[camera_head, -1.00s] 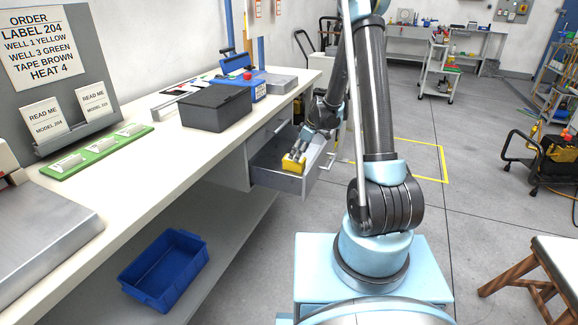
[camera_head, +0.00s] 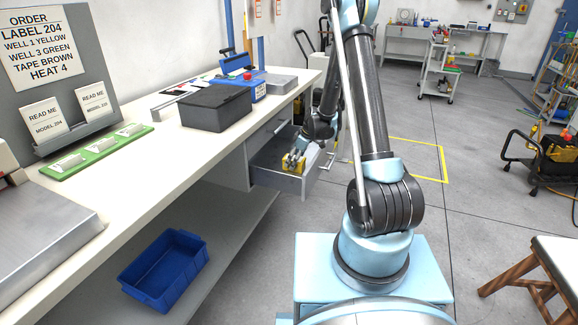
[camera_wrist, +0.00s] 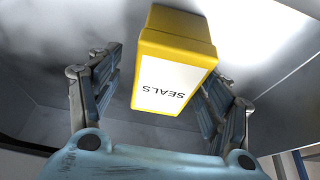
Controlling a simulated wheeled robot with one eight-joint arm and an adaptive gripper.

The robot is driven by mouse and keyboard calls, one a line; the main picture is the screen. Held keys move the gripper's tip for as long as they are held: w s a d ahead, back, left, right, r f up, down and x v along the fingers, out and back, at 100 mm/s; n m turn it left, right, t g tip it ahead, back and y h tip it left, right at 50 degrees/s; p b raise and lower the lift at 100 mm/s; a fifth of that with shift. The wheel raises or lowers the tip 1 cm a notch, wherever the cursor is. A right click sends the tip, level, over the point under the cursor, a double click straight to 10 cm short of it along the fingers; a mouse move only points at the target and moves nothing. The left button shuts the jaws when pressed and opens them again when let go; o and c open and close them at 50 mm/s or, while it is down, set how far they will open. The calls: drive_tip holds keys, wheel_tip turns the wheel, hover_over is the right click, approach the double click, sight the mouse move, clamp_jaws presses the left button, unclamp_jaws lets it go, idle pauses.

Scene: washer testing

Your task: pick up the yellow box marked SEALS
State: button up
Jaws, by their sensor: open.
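The yellow box marked SEALS (camera_wrist: 178,65) is inside the open grey drawer (camera_head: 277,181). In the wrist view its label shows upside down. My gripper (camera_wrist: 165,75) is open, with one finger to the left of the box and one to the right. A gap shows beside the left finger; the right finger is partly behind the box, and whether it touches cannot be told. In the head view my gripper (camera_head: 293,160) is inside the drawer and hides part of the box.
The drawer's walls stand close around my gripper. The white workbench (camera_head: 145,165) above it holds a dark grey box (camera_head: 215,108) and a blue device (camera_head: 243,85). A blue bin (camera_head: 165,270) sits on the lower shelf.

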drive_tip(key=shift+f, duration=0.25)
idle(0.3)
drive_tip(key=c, duration=1.3)
